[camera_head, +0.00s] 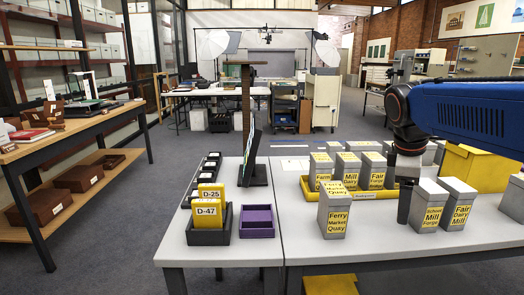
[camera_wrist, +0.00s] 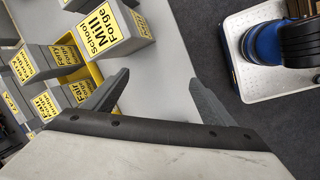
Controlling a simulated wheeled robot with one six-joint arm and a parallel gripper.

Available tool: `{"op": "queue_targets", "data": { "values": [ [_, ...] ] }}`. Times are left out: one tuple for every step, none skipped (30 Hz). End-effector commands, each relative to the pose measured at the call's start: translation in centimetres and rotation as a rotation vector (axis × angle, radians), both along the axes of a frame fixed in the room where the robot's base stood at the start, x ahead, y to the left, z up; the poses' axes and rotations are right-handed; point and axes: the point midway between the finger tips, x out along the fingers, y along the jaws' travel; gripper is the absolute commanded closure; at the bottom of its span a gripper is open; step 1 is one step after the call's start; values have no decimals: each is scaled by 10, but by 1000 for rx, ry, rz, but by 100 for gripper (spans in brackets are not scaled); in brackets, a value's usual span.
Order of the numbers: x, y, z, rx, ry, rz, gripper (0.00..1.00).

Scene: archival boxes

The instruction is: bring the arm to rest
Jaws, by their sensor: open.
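My arm reaches in from the right in the head view, with its blue link (camera_head: 465,108) across the upper right. My gripper (camera_head: 406,196) points down over the table, just left of the grey School Mill Forge box (camera_head: 428,212). In the wrist view my gripper (camera_wrist: 160,80) has its two fingers spread wide, with only tabletop between them. The School Mill Forge box (camera_wrist: 112,32) also shows there, beyond the left finger and apart from the space between the fingers. How far the fingertips are from the table is hard to tell.
The Ferry Market Quay box (camera_head: 335,218) stands left of my gripper. Several labelled boxes (camera_head: 373,165) stand behind it in a yellow tray (camera_head: 309,190). The Fair Dairy Mill box (camera_head: 457,212) is at the right. A dark bin (camera_head: 209,238), purple tray (camera_head: 257,229) and screen (camera_head: 250,150) stand farther left.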

Motion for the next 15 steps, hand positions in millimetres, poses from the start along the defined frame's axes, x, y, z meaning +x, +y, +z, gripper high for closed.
{"op": "queue_targets", "data": {
  "values": [
    [-17, 5, -8, 29, -33, -55, 22],
    [-25, 8, -13, 46, -51, -93, 22],
    [-35, 12, -20, 72, -75, -142, 22],
    [-44, 15, -25, 90, -93, -181, 22],
    [-51, 18, -30, 109, -111, -219, 22],
    [-62, 22, -38, 137, -133, -269, 22],
    [-70, 25, -43, 157, -151, -307, 22],
    [-78, 28, -49, 177, -165, -345, 22],
    [-88, 32, -58, 206, -186, -396, 22],
    [-95, 34, -64, 226, -201, -435, 22],
    [-103, 37, -70, 248, -217, -476, 22],
    [-113, 41, -79, 278, -233, -528, 22],
    [-120, 44, -85, 299, -247, -567, 22],
    [-127, 46, -92, 321, -259, -605, 22],
    [-135, 50, -101, 350, -274, -656, 22]
  ]
}}
